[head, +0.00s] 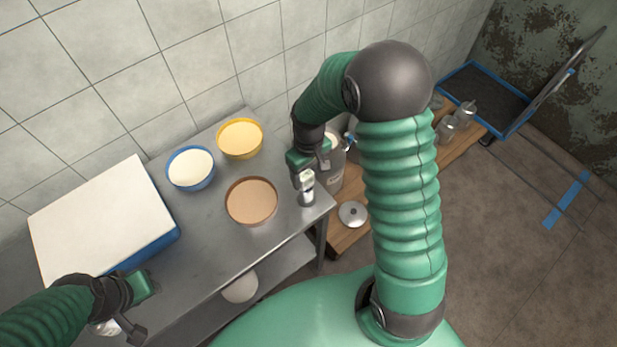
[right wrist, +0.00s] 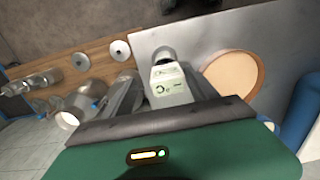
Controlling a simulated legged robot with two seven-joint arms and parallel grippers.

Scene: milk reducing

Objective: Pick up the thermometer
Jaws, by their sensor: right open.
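The thermometer (head: 306,183) is a small white and grey device standing at the right end of the steel table (head: 205,262). In the right wrist view the thermometer (right wrist: 171,85) shows a printed white face and a round grey top. My right gripper (head: 301,172) is over it from above. In the right wrist view the gripper's fingers (right wrist: 165,95) are apart, one on each side of the thermometer; contact cannot be made out. My left gripper (head: 132,312) is at the lower left, near the table's front edge, and its jaws are not clear.
A tan-filled bowl (head: 251,201) stands close left of the thermometer. Blue (head: 191,168) and yellow (head: 240,138) bowls stand behind it. A low wooden bench (head: 352,232) holds metal cans and a lid (head: 352,214).

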